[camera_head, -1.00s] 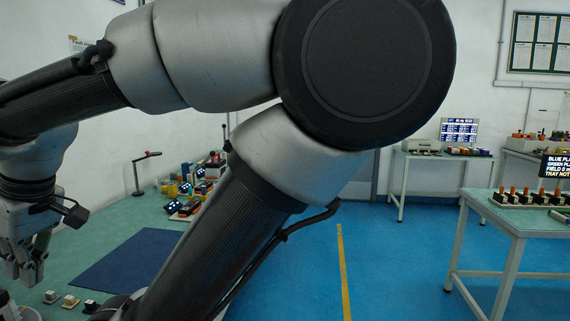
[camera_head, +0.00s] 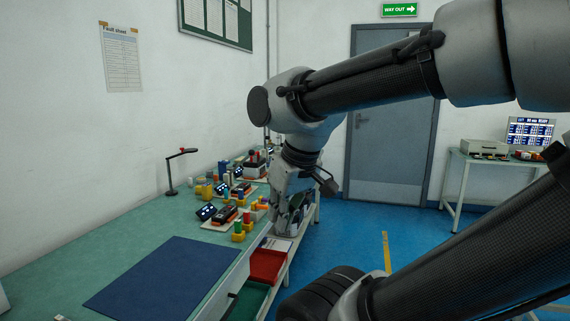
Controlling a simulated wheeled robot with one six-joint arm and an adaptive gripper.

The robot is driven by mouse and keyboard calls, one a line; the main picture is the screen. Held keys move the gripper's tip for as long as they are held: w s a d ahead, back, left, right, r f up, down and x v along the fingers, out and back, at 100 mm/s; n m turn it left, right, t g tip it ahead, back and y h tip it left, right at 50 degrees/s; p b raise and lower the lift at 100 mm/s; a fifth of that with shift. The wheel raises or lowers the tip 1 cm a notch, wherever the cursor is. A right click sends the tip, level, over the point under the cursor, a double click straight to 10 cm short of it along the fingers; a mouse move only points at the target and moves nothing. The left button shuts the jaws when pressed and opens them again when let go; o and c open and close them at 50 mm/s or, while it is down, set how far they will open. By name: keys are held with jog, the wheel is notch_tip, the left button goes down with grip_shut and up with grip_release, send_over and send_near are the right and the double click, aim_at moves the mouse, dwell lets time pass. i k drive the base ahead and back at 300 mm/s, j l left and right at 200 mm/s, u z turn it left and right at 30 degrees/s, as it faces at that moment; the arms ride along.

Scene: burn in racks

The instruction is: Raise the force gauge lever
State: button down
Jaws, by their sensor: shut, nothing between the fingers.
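I cannot pick out the force gauge or its lever for certain. Small devices with dark lit screens (camera_head: 207,212) and red-and-black bodies (camera_head: 226,214) stand along the green bench (camera_head: 110,245), among yellow, green and orange pieces; they are too small to tell apart. My gripper (camera_head: 281,228) hangs pointing down at the picture's centre, by the bench's right edge. It is shut and empty. It and my wrist hide part of what lies behind.
A blue mat (camera_head: 165,279) covers the near bench. A black lamp (camera_head: 171,172) stands by the wall. A red tray (camera_head: 266,265) and a green tray (camera_head: 247,301) sit below the bench edge. Blue floor (camera_head: 350,235) is open to the right, before a grey door (camera_head: 388,160).

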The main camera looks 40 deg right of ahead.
aim_at(251, 152)
jog(key=i+l+z, duration=0.15)
jog(key=l, duration=0.25)
jog(key=l+z, duration=0.15)
jog(key=l, duration=0.3)
jog(key=i+l+z, duration=0.1)
jog(key=l, duration=0.3)
jog(key=l+u, duration=0.5)
jog(key=l, duration=1.45)
jog(key=i+j, duration=0.1)
jog(key=i, duration=0.3)
jog(key=i+j+z, duration=0.15)
jog(key=i, duration=0.2)
jog(key=i+j, duration=0.15)
jog(key=i, duration=0.25)
jog(key=l+z, duration=0.05)
